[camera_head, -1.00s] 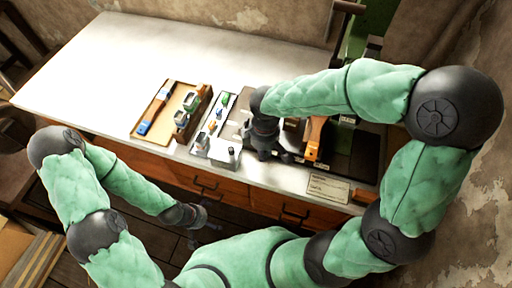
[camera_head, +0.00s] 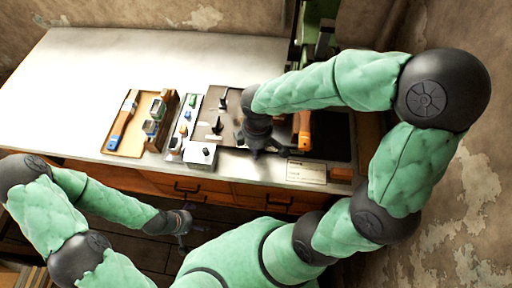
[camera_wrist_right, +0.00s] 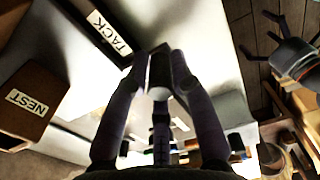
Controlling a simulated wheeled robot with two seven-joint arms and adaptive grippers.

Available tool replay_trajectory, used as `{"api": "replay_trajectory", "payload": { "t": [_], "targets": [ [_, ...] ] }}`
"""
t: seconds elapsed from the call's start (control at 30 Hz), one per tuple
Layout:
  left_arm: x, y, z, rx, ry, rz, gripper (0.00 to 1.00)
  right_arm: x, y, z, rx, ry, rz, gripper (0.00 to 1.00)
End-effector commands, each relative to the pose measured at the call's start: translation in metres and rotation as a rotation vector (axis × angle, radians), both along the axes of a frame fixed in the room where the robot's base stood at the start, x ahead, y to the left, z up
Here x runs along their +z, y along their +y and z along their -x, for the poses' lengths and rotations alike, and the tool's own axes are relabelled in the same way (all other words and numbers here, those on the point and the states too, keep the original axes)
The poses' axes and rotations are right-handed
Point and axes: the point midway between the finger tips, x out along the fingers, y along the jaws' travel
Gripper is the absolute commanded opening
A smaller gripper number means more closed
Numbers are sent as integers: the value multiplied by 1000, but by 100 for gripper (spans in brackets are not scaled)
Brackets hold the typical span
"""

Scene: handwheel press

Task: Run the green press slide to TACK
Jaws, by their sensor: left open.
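The green press (camera_head: 322,20) stands at the back right of the bench, and its slide cannot be made out behind my right arm. A TACK label (camera_wrist_right: 109,33) and a NEST label (camera_wrist_right: 27,103) show in the right wrist view. My right gripper (camera_head: 262,150) points down over the front of the bench, beside an orange part (camera_head: 303,130). In the wrist view its fingers (camera_wrist_right: 160,75) close in around a dark cylindrical shape; I cannot tell whether they grip it. My left gripper (camera_head: 190,225) is open and empty, low in front of the drawers.
A wooden tray (camera_head: 112,143) with a blue-ended tool lies mid-bench. Beside it are a block with gauges (camera_head: 160,115), a grey strip of small parts (camera_head: 182,132) and a plate with dark levers (camera_head: 212,122). A paper card (camera_head: 306,172) lies at the front edge. The bench's left is clear.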

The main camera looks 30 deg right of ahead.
Motion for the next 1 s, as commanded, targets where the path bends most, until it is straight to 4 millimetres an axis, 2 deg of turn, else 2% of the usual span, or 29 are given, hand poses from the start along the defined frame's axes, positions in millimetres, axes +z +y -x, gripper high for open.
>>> {"api": "replay_trajectory", "payload": {
  "t": [0.03, 0.13, 0.17, 0.57, 1.0],
  "targets": [
    [0, 0, 0, 0, 0, 0, 100, 0, 0, 0, 0, 1, -1, 44],
    [0, 0, 0, 0, 0, 0, 100, 0, 0, 0, 0, 1, -1, 72],
    [0, 0, 0, 0, 0, 0, 100, 0, 0, 0, 0, 1, -1, 74],
    [4, 0, 0, 0, 0, 0, 100, 5, 0, 0, 0, 0, 0, 74],
    [53, 0, 0, 0, 0, 0, 100, 57, 0, 0, 1, 0, 0, 74]
  ]
}}
